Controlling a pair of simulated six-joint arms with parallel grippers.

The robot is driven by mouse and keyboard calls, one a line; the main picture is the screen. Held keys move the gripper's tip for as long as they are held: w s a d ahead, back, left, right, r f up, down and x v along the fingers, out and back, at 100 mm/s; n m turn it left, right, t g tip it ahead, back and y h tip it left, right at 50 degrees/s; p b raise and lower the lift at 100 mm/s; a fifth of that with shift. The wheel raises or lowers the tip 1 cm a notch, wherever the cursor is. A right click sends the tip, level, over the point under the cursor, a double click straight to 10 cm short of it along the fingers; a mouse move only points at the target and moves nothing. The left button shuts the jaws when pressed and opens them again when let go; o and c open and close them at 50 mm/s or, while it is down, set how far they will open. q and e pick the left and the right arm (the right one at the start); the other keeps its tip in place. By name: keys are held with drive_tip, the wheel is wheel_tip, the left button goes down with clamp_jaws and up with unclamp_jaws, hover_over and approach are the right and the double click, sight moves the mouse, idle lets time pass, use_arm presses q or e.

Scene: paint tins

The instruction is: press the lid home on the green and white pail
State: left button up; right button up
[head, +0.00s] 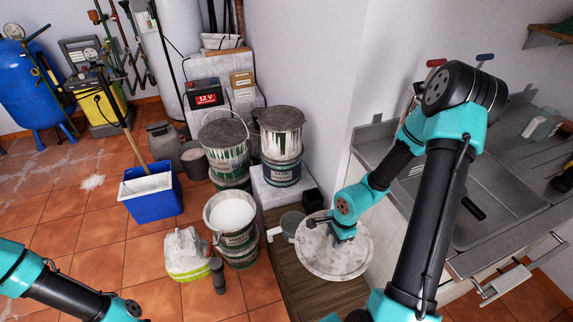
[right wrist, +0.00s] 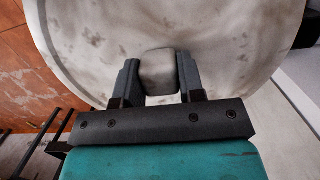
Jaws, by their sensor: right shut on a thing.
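My right gripper (head: 340,232) is shut on the small block-shaped knob (right wrist: 158,72) of a large round off-white lid (head: 345,263) with grey smudges. In the right wrist view both fingers sit against the knob's sides, and the lid (right wrist: 85,50) fills most of the picture. The lid is over the wooden platform; I cannot tell whether it touches anything, and what lies beneath it is hidden. An open pail (head: 238,240) with green and white sides and white contents stands on the floor to its left.
A white and yellow-green bag-like container (head: 187,255) and a small dark cylinder (head: 217,275) stand beside the pail. Paint-streaked tins (head: 225,150) stand behind it. A blue bucket (head: 150,200) is at left. A sink counter (head: 505,195) is at right. The tiled floor at lower left is mostly clear.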

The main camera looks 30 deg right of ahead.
drive_tip(key=shift+w+f+n, duration=0.2)
drive_tip(key=shift+w+n, duration=0.2)
drive_tip(key=shift+w, duration=0.1)
drive_tip(key=w+n, duration=0.1)
drive_tip(key=w, duration=0.1)
drive_tip(key=w+a+f+n, duration=0.1)
drive_tip(key=w+n, duration=0.1)
drive_tip(key=w, duration=0.1)
drive_tip(key=w+a+f+n+g, duration=0.1)
drive_tip(key=w+n, duration=0.1)
drive_tip(key=w, duration=0.1)
drive_tip(key=shift+f, duration=0.25)
drive_tip(key=w+a+f+n+h, duration=0.1)
drive_tip(key=w+a+f+n, duration=0.1)
drive_tip(key=w+a+n, duration=0.5)
drive_tip(key=w+a+f+n+g, duration=0.1)
drive_tip(key=w+a+n, duration=0.6)
drive_tip(key=w, duration=0.4)
drive_tip(key=shift+a+f+h, duration=0.4)
drive_tip(key=shift+a, duration=0.5)
drive_tip(key=shift+o, duration=1.4)
drive_tip(key=shift+c, duration=1.4)
